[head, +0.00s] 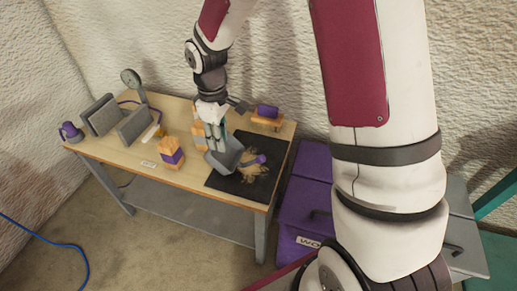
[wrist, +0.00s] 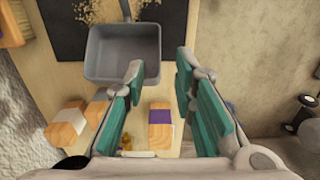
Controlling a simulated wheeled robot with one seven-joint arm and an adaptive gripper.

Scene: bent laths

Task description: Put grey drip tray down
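The grey drip tray (head: 225,160) is a shallow open pan with a short handle, at the left edge of the black mat (head: 212,181). In the wrist view the tray (wrist: 110,50) looks empty and overlaps the mat and bare wood; I cannot tell whether it rests flat. My gripper (head: 216,147) points down right at the tray. In the wrist view my gripper (wrist: 160,68) has its teal-padded fingers well apart. The left fingertip overlaps the tray's near right corner and the right one is beyond its right side. No contact is clear.
Tan crumbs (head: 252,172) lie on the mat beside a purple piece (head: 258,159). An orange-and-purple block (head: 172,153) stands left of the tray. A purple roll on a wooden stand (head: 266,122) is behind. Purple boxes (head: 303,200) stand right of the wooden table (head: 190,178).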

